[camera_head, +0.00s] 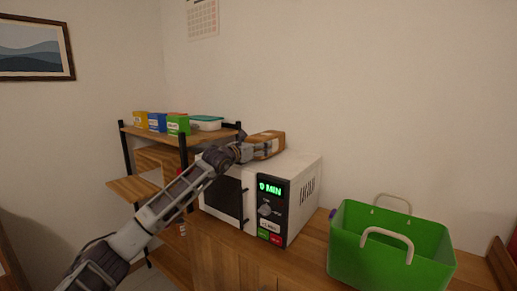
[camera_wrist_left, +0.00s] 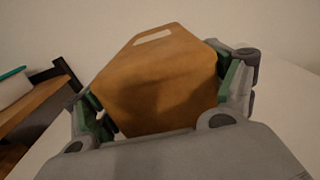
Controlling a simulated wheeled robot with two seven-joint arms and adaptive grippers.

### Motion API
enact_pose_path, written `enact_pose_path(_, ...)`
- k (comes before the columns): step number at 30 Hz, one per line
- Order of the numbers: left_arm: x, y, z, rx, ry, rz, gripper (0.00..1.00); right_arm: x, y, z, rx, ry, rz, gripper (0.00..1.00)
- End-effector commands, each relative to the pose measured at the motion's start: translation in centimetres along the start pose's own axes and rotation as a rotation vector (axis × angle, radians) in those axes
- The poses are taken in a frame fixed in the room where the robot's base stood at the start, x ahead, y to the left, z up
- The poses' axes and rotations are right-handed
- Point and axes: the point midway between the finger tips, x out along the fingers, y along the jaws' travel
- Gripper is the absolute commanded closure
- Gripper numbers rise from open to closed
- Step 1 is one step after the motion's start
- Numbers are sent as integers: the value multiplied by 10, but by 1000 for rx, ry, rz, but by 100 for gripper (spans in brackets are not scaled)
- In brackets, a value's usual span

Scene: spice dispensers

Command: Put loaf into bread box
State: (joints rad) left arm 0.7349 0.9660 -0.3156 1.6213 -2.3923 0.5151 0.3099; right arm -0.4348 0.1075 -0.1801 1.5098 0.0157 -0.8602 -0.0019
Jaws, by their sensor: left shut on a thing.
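A brown, blocky loaf (camera_head: 268,142) with a pale patch is held at the top of the white microwave. It also fills the middle of the left wrist view (camera_wrist_left: 158,85). My left gripper (camera_head: 257,150) is shut on it, with a finger on each side. I cannot tell whether its underside touches the microwave top. A wooden unit with a flap-like board (camera_head: 135,188) at the left of the microwave may be the bread box; its inside is largely hidden. My right gripper is not in view.
The microwave (camera_head: 298,170) shows a green lit display. A green basket (camera_head: 345,240) with pale handles stands on the counter at right. Yellow, blue and green boxes (camera_head: 178,125) and a teal-lidded container (camera_head: 207,124) stand on the shelf top (camera_head: 150,132).

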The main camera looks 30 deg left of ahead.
Motion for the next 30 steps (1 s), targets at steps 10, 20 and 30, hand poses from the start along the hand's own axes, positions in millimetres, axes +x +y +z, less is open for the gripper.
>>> enact_pose_path(10, -1, 0, 46, -1, -6, 0, 56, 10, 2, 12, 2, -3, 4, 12)
enact_pose_path(20, 0, 0, 82, -1, -6, 0, 56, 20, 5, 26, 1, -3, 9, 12)
enact_pose_path(30, -1, 0, 91, 0, -3, 0, 56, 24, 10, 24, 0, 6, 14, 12)
